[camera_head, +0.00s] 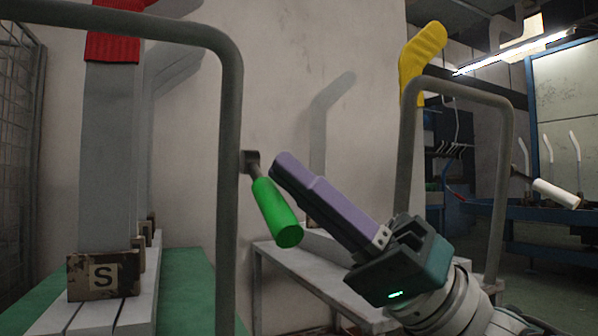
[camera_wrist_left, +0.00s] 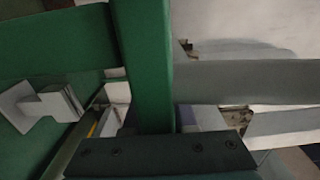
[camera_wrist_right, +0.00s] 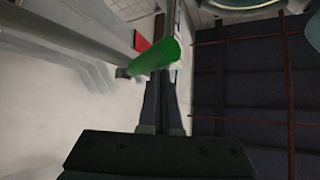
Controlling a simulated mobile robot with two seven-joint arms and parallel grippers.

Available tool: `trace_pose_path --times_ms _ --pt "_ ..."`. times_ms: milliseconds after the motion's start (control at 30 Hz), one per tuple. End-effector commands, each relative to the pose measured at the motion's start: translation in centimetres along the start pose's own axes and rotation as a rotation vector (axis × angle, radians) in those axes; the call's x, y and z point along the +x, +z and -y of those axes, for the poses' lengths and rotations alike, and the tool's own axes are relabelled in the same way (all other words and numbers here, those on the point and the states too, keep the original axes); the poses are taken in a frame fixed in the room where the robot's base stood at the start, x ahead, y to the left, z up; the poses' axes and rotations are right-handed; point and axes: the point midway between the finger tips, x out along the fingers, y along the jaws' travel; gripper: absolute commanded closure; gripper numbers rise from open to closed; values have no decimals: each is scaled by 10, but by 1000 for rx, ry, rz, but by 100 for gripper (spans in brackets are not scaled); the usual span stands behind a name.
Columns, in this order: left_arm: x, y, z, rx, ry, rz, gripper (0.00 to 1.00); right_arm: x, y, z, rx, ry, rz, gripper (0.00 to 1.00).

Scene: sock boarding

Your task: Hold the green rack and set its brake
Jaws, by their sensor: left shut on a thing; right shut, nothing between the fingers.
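The green rack stands at the left in the head view, with a grey tube frame (camera_head: 229,170) and a green deck (camera_head: 190,285). Its brake lever has a green grip (camera_head: 277,213), slanting down to the right from a dark pivot on the upright. My right gripper (camera_head: 283,165) is shut and empty, its purple fingers beside the upper end of the grip; touching or apart, I cannot tell. The grip (camera_wrist_right: 158,57) also lies just beyond the fingertips in the right wrist view. My left gripper (camera_wrist_left: 145,120) is shut at a green bar (camera_wrist_left: 143,60) of the rack; its fingertips are largely hidden.
To the right is another rack tube (camera_head: 404,160), a yellow sock (camera_head: 421,60) and a white lever grip (camera_head: 556,194). A grey bench (camera_head: 300,270) stands behind my right gripper.

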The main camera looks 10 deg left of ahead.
Motion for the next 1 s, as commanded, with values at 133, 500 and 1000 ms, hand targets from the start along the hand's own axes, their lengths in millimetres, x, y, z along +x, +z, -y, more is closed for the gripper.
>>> trace_pose_path --times_ms 133,500,1000 --pt "0 -2 2 0 -4 -7 100 18 -16 16 -6 -16 -2 100" --pt "1 0 2 2 -4 -4 100 53 -48 45 -11 -34 -9 100" --pt "1 0 2 3 -4 -1 71 56 -50 48 -10 -37 -10 100"
